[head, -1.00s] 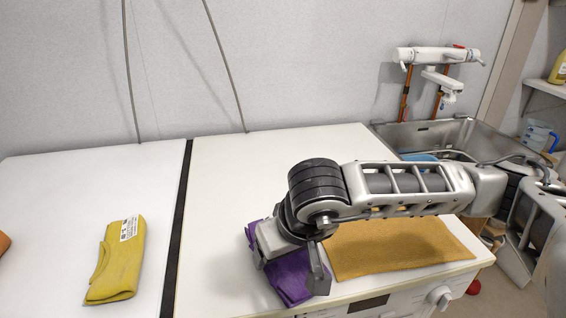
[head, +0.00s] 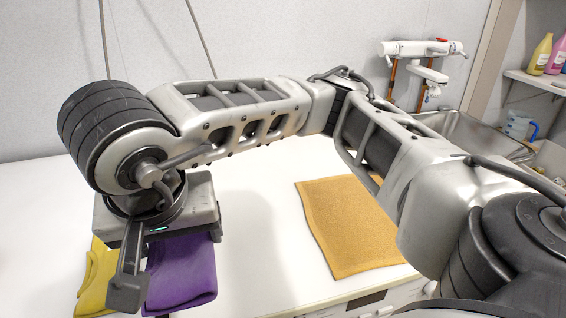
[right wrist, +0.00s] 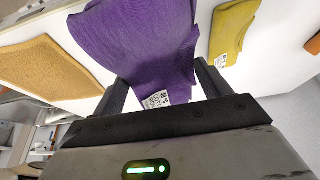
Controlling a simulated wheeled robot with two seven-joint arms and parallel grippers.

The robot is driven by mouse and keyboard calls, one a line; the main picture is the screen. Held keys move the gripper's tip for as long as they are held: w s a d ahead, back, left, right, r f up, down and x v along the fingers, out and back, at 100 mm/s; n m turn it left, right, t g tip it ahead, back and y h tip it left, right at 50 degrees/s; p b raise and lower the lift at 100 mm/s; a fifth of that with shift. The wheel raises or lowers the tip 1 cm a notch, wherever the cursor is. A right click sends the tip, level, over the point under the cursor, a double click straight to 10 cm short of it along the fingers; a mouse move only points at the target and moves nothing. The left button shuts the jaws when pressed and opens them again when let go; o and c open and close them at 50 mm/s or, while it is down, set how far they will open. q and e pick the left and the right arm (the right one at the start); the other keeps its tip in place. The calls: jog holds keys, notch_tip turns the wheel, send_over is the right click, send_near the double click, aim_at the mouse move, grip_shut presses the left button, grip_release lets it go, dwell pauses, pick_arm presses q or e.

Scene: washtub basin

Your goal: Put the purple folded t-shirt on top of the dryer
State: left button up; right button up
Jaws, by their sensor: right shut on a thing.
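The purple folded t-shirt (head: 182,276) hangs from my right gripper (head: 165,258), held at lower left in the head view. In the right wrist view the purple t-shirt (right wrist: 140,38) is pinched between the fingers of my right gripper (right wrist: 163,93), its white label near them. Two white machine tops stand side by side, the left one (head: 30,225) and the right one (head: 258,215). The pictures do not label which is the dryer. The t-shirt seems to be above the left top or the gap between them. My left gripper is not in view.
A yellow folded cloth (head: 93,280) lies on the left top, partly hidden behind my gripper and the purple t-shirt. A mustard cloth (head: 350,225) lies on the right top. A metal sink (head: 460,128) and a faucet (head: 422,50) are at the back right.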

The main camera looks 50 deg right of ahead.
jog(key=w+d+f, duration=0.2)
jog(key=d, duration=0.1)
jog(key=w+d+f+p, duration=0.1)
jog(key=w+d+f, duration=0.1)
jog(key=d+f, duration=0.1)
jog(key=w+d+f+p, duration=0.1)
jog(key=w+d+f, duration=0.1)
jog(key=d, duration=0.2)
jog(key=shift+w+d+f, duration=0.2)
jog(key=shift+w+f, duration=0.15)
jog(key=shift+w+d+f, duration=0.25)
jog(key=shift+f, duration=0.3)
jog(key=f, duration=0.1)
jog(key=f+p, duration=0.1)
jog(key=f, duration=0.1)
jog(key=shift+w+d, duration=0.15)
jog(key=shift+d, duration=0.15)
jog(key=shift+f, duration=0.6)
jog(key=o, duration=0.9)
jog(key=shift+o, duration=0.8)
jog(key=shift+r, duration=0.4)
pick_arm(q)
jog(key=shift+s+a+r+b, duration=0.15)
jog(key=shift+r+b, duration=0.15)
jog(key=shift+b, duration=0.2)
pick_arm(e)
jog(key=v, duration=1.1)
jog(key=shift+r, duration=0.35)
